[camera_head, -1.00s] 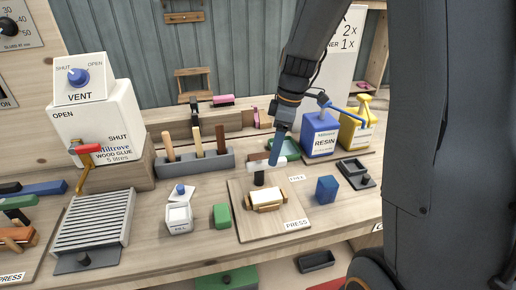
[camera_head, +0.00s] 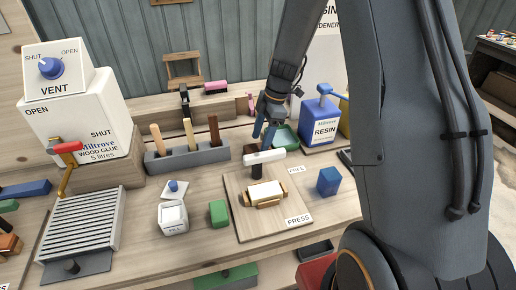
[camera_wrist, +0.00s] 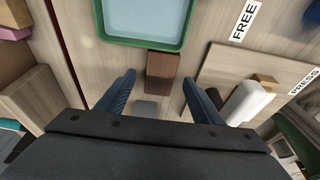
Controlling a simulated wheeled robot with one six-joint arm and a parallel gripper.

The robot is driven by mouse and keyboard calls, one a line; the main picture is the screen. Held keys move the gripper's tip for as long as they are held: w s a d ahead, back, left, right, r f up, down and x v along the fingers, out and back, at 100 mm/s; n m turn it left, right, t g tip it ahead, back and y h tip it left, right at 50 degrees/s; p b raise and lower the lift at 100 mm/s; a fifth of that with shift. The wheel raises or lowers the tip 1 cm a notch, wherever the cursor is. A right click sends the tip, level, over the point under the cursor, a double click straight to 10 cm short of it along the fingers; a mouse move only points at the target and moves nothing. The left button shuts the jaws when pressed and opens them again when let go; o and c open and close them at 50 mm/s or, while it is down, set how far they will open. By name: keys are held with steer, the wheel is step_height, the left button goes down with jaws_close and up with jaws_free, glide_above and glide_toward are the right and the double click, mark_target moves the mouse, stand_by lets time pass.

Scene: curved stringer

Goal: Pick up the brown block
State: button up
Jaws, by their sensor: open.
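The brown block (camera_wrist: 162,74) lies on the bench in the wrist view, just ahead of the gap between my fingertips and beside the green-rimmed tray (camera_wrist: 183,44). In the head view, only a small part of the brown block (camera_head: 250,149) shows behind the white press handle (camera_head: 265,157). My gripper (camera_wrist: 158,82) is open, with one blue finger on each side of the block's line and nothing held. In the head view, my gripper (camera_head: 265,132) points down behind the press. Its height above the block is hard to tell.
The press board (camera_wrist: 255,72) with its white handle is close to my right finger in the wrist view. In the head view, a blue block (camera_head: 328,181) and green block (camera_head: 218,212) stand near the press, with a tool rack (camera_head: 188,157) at left.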

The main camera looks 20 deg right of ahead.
steer(key=shift+x, duration=1.1)
steer(key=shift+f, duration=0.3)
steer(key=c, duration=1.2)
